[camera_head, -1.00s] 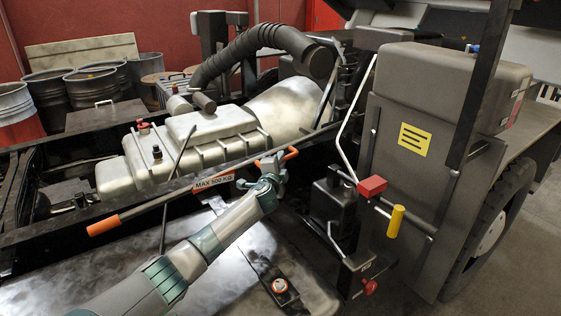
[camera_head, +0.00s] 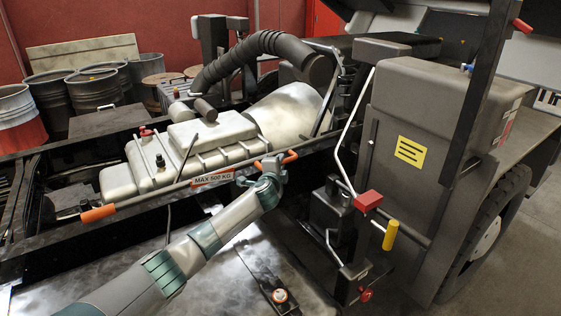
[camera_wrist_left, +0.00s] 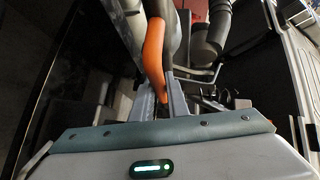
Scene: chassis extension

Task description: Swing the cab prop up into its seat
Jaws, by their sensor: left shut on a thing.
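The cab prop (camera_head: 150,196) looks like a long grey rod with an orange grip at its left end and an orange handle at its right. It lies nearly level along the near side of the engine, and a "MAX 500 KG" label (camera_head: 212,179) sits beside it. My left gripper (camera_head: 271,163) is shut on the orange handle at the right end. In the left wrist view the orange handle (camera_wrist_left: 153,55) runs down between the fingers (camera_wrist_left: 161,101). I cannot tell which part is the prop's seat. My right gripper is out of view.
The engine (camera_head: 190,150) with a ribbed black hose (camera_head: 265,45) lies behind the rod. To the right stand a white lever with a red block (camera_head: 368,201), a yellow grip (camera_head: 391,235) and a large grey box (camera_head: 415,110). A dark post (camera_head: 480,85) rises at upper right.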

